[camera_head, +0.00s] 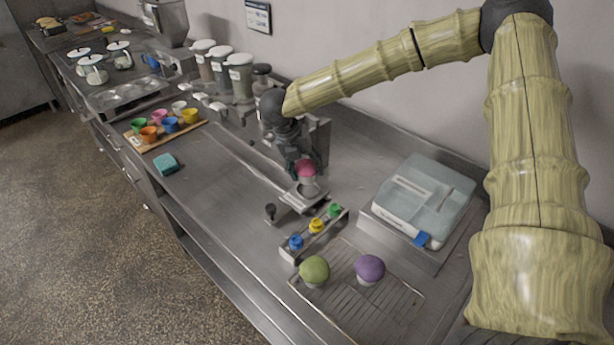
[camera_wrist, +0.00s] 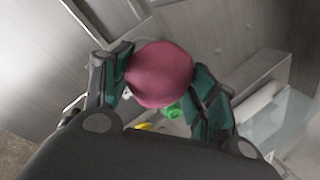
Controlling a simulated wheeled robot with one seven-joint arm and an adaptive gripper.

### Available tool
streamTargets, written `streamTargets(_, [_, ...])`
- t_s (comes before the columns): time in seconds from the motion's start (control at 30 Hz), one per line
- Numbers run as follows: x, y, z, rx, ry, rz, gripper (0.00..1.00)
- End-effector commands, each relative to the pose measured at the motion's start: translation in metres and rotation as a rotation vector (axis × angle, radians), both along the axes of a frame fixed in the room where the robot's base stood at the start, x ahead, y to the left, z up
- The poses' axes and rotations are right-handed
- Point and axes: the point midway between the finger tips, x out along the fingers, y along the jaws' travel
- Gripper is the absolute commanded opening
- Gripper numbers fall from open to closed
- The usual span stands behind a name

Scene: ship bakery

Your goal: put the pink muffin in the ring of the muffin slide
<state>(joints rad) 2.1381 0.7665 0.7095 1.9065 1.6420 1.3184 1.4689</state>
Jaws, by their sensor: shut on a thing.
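The pink muffin (camera_head: 305,171) is held by my gripper (camera_head: 303,163), and it shows between both teal fingers in the wrist view (camera_wrist: 160,74). My gripper is shut on it, pointing down. The muffin is above or at the muffin slide (camera_head: 298,203), a small metal piece on the counter. The slide's ring is hidden by the muffin and gripper, so I cannot tell whether the muffin sits in it or is just above it.
A rack with blue, yellow and green knobs (camera_head: 316,226) stands in front. Green (camera_head: 314,269) and purple (camera_head: 369,267) muffins sit on a wire rack (camera_head: 390,308). A lidded box (camera_head: 424,197) is at right, colored cups (camera_head: 171,125) and a teal sponge (camera_head: 165,163) at left.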

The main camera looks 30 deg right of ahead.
Motion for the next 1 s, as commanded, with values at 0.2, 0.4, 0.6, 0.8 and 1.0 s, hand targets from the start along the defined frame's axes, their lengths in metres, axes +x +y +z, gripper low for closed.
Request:
streamTargets(0.2, [-0.001, -0.002, -0.01, 0.0, 0.001, -0.004, 0.45])
streamTargets(0.4, [-0.002, -0.003, -0.031, 0.0, 0.002, -0.005, 0.45])
streamTargets(0.6, [-0.001, -0.003, -0.043, 0.0, -0.001, -0.006, 0.45])
streamTargets(0.8, [-0.001, -0.003, -0.043, 0.0, 0.0, -0.005, 0.45])
streamTargets(1.0, [-0.002, -0.003, -0.046, 0.0, 0.0, -0.005, 0.71])
